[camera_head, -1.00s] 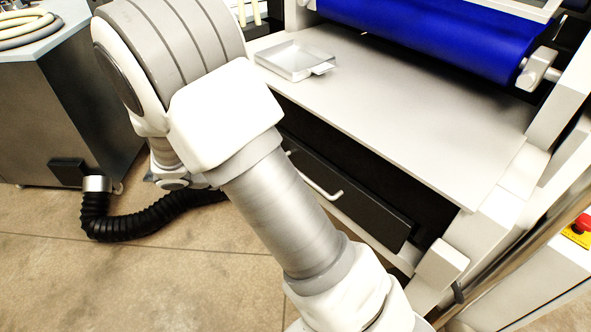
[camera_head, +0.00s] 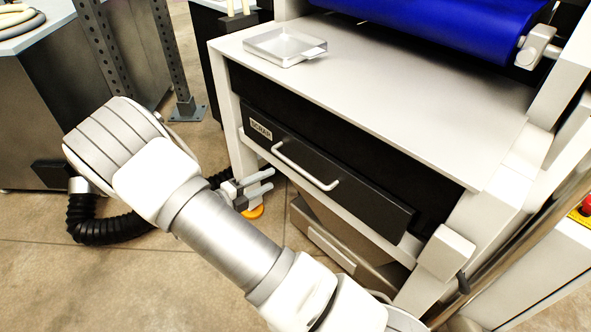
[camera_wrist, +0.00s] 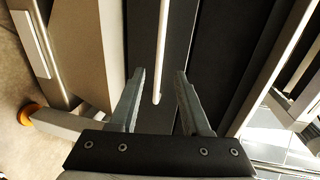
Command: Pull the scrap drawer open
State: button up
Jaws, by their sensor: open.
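The scrap drawer (camera_head: 350,182) is a black front with a "SCRAP" label (camera_head: 261,130) at its left end, under the machine's table. It looks shut. Its pale bar handle (camera_head: 306,166) runs along the front. My gripper (camera_head: 262,182) is left of and below the handle in the head view, a short way off the drawer front. In the wrist view my open gripper (camera_wrist: 158,80) has the handle (camera_wrist: 162,50) running between its two fingers in the picture. I cannot tell how far the fingertips are from the bar. Nothing is held.
A small metal tray (camera_head: 286,46) lies on the table top (camera_head: 390,95) above the drawer. A black hose (camera_head: 105,222) lies on the floor at left. An orange foot (camera_head: 254,211) stands below my gripper.

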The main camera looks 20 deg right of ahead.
aim_at(296, 165)
jog(key=b+x, duration=0.3)
jog(key=x, duration=0.8)
jog(key=shift+w+d, duration=0.15)
jog(key=shift+d, duration=0.05)
grip_shut()
dwell(0.9)
